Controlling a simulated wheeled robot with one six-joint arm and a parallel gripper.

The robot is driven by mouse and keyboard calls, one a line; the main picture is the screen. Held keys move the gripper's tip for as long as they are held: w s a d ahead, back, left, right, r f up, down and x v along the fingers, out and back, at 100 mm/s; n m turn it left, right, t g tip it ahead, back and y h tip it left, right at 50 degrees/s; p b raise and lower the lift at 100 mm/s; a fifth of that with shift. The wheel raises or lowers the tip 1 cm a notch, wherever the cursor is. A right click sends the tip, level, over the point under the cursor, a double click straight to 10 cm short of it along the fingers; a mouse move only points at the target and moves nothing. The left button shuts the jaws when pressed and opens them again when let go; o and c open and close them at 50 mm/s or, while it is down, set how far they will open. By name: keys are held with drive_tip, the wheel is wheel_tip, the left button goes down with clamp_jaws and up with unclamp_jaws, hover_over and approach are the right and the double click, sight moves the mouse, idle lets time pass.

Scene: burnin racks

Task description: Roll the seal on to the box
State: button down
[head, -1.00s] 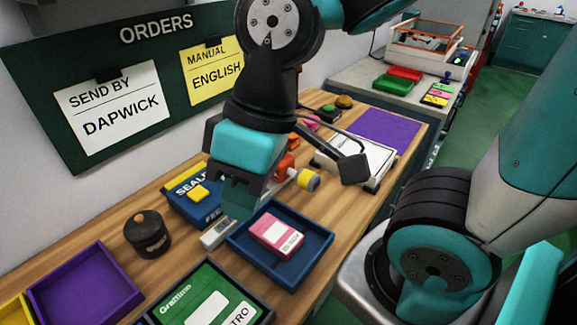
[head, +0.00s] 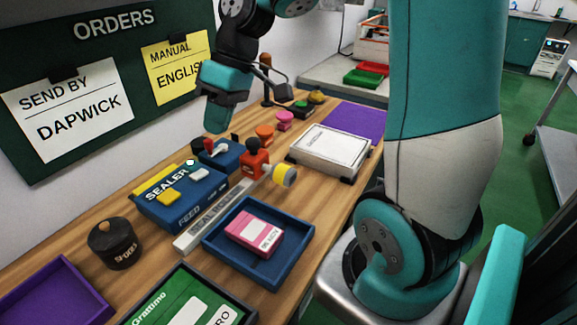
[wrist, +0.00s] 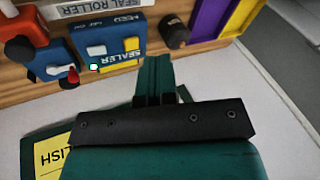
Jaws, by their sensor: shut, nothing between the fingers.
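The pink and white box (head: 255,234) lies in a blue tray (head: 300,262) on the wooden bench. Left of the tray is a grey strip lettered SEAL ROLLER (head: 203,217); its lettering also shows in the wrist view (wrist: 90,5). The blue SEALER unit (head: 190,208) has a yellow button, a pale button and a lit green-white lamp. A red and black tool with a yellow and white roller end (head: 286,176) stands behind the tray. My gripper (head: 216,128) is shut and empty, raised above the bench near the wall. Its fingers show in the wrist view (wrist: 154,66).
A blue unit with a red lever (head: 222,155) stands behind the sealer. A dark round pot (head: 113,246), purple tray (head: 55,295) and green panel (head: 180,300) are in front. A white boxed device (head: 330,150) and purple mat (head: 355,122) lie at the far right.

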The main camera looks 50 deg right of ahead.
drive_tip(key=m+t+b, duration=0.1)
drive_tip(key=b, duration=0.1)
hover_over(269, 162)
drive_tip(key=s+a, duration=0.4)
drive_tip(key=a, duration=0.1)
wheel_tip(269, 162, down, 6)
drive_tip(key=s+d+f+m+t+y+b, duration=0.15)
drive_tip(key=d+f, duration=0.25)
drive_tip(key=d, duration=0.5)
drive_tip(key=s+d+f+n+h, duration=0.15)
drive_tip(key=d+f, duration=0.25)
drive_tip(key=d, duration=0.4)
drive_tip(key=shift+m+y, duration=0.4)
drive_tip(key=shift+m, duration=0.1)
drive_tip(key=x, duration=0.9)
drive_tip(key=shift+s+a+f, duration=0.15)
drive_tip(key=shift+s+a, duration=0.1)
drive_tip(key=shift+a, duration=0.25)
drive_tip(key=shift+s+a, duration=0.15)
drive_tip(key=shift+a, duration=0.45)
drive_tip(key=shift+s+a, duration=0.15)
drive_tip(key=shift+a, duration=0.45)
drive_tip(key=shift+a+f+p, duration=0.2)
drive_tip(key=shift+a+p, duration=0.1)
drive_tip(key=shift+a, duration=0.2)
